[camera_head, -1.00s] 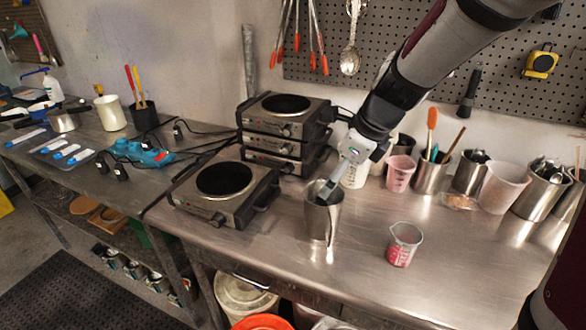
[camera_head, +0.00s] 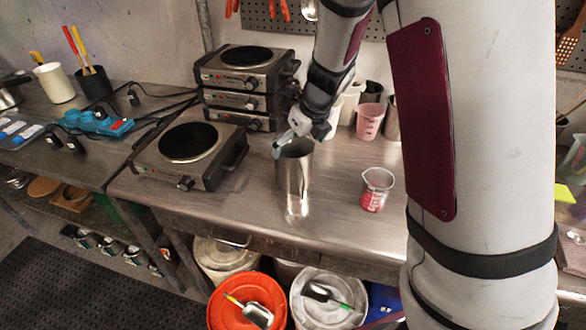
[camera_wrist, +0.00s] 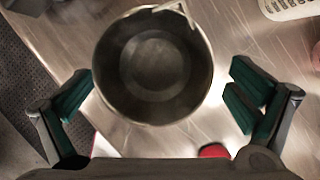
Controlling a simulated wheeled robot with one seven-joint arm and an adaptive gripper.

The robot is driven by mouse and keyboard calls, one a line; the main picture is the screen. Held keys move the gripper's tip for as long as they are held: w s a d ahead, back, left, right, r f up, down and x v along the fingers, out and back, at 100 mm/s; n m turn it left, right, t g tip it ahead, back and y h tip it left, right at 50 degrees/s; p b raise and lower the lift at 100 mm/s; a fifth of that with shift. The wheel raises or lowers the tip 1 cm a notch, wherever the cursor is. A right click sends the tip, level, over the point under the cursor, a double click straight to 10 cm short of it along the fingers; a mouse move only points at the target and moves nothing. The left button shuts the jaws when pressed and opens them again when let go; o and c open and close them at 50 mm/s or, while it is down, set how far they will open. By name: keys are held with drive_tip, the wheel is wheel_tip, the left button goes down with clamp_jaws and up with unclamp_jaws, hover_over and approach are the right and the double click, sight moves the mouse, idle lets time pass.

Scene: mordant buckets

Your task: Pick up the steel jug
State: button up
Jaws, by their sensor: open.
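The steel jug (camera_head: 294,175) stands upright on the metal bench, near its front edge and right of the front hotplate. In the wrist view the jug (camera_wrist: 153,66) shows from above, open and empty-looking, with its spout at the top right. My gripper (camera_head: 284,146) is at the jug's rim in the head view, seen at its back left. In the wrist view my gripper (camera_wrist: 157,97) is open, with one green-padded finger left and the other right of the jug. Gaps show beside the rim, and nothing is held. The far finger is hard to make out in the head view.
A hotplate (camera_head: 190,150) sits left of the jug, with stacked hotplates (camera_head: 246,82) behind. A small beaker with red contents (camera_head: 376,190) stands to the right, and a pink cup (camera_head: 369,121) behind. Buckets, one orange (camera_head: 222,315), stand below the bench edge.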

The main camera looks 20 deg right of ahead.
sight(292, 155)
drive_tip(key=x, duration=0.2)
drive_tip(key=b+x, duration=0.1)
drive_tip(key=x, duration=0.2)
drive_tip(key=shift+s+a+f, duration=0.1)
drive_tip(key=shift+s+a, duration=0.05)
drive_tip(key=shift+a, duration=0.1)
drive_tip(key=c, duration=1.8)
